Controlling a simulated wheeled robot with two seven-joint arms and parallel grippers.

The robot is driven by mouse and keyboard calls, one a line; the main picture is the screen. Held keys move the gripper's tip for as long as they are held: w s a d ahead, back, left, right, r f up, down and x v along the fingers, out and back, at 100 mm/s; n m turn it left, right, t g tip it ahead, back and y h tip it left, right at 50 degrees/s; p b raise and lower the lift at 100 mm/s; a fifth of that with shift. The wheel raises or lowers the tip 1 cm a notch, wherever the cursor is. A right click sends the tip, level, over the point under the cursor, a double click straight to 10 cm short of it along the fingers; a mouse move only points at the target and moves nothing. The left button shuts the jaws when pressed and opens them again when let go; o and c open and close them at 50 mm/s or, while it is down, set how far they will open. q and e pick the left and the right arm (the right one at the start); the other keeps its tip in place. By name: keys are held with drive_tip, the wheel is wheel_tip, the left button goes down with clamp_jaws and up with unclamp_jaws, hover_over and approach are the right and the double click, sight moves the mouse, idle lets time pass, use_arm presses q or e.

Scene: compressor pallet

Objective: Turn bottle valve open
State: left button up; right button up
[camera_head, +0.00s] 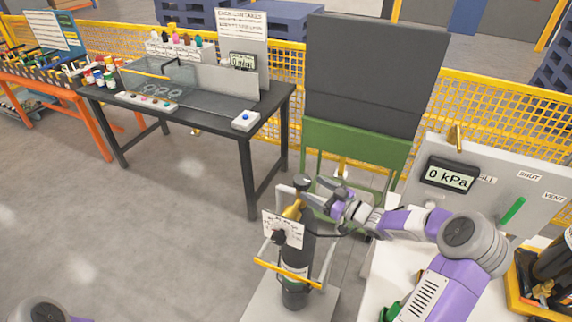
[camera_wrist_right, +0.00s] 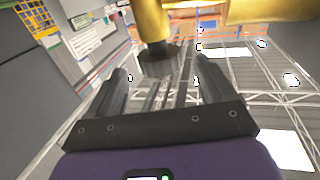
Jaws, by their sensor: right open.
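A dark gas bottle (camera_head: 295,272) stands upright on a small pale cart, with a brass valve (camera_head: 292,210) on top. My left gripper is out of view.
A sign (camera_head: 284,229) hangs on the bottle, and a yellow bar (camera_head: 287,274) crosses its front. A grey panel (camera_head: 483,205) with a display reading 0 kPa (camera_head: 449,175) and a green lever (camera_head: 512,210) stands right. A black table (camera_head: 205,112) stands left; open floor lies in front.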

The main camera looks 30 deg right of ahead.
sight(295, 177)
drive_tip(key=x, duration=0.6)
drive_tip(key=shift+r+b, duration=0.2)
drive_tip(key=shift+b, duration=0.1)
drive_tip(key=shift+w+a, duration=0.3)
drive_tip(key=shift+w, duration=0.3)
